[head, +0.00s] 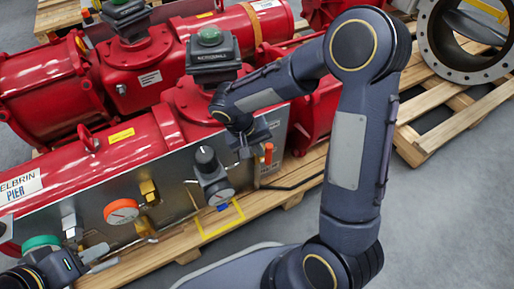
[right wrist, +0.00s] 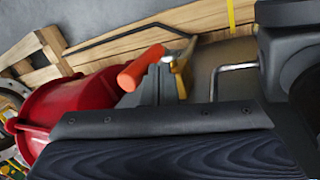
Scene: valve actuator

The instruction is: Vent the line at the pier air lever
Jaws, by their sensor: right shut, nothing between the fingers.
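The red actuator marked PIER (head: 60,170) lies on a wooden pallet with a grey panel along its front. An orange-handled lever (head: 268,153) stands at the panel's right end. The right wrist view shows its orange handle (right wrist: 140,68) beside a brass fitting (right wrist: 184,70). My right gripper (head: 252,143) is shut and empty, close beside the orange handle. In the right wrist view its fingertips (right wrist: 160,82) overlap the handle's edge; I cannot tell whether they touch. My left gripper (head: 97,257) is at the panel's lower left, partly cut off, its jaw opening unclear.
The panel carries a black knob regulator (head: 207,160) with a gauge, an orange-faced dial (head: 121,211), a green-topped part (head: 40,243) and brass fittings (head: 148,190). A second red actuator (head: 140,75) lies behind. A flanged valve (head: 465,40) sits on a pallet at right. Grey floor lies between.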

